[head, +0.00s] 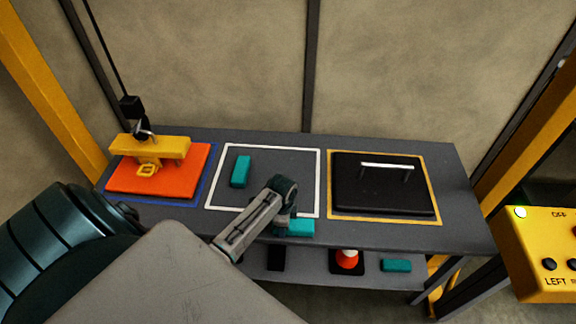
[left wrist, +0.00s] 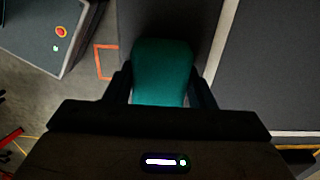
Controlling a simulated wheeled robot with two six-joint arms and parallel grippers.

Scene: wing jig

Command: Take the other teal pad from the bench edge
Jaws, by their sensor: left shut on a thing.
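One teal pad (head: 301,228) is at the front edge of the bench, just below the white outlined square. My left gripper (head: 287,222) is over its left end. In the left wrist view the same pad (left wrist: 163,75) sits between the two fingers of my left gripper (left wrist: 163,92), which is shut on it. Whether the pad still touches the bench I cannot tell. Another teal pad (head: 241,171) lies inside the white outline at its left side. My right gripper is not in view.
The bench (head: 270,142) also holds an orange plate (head: 190,178) with a yellow lifting beam (head: 150,147) and a black plate (head: 382,197) with a handle. The lower shelf holds a teal block (head: 397,265) and an orange-white cone (head: 347,260). A yellow control box (head: 540,240) stands right.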

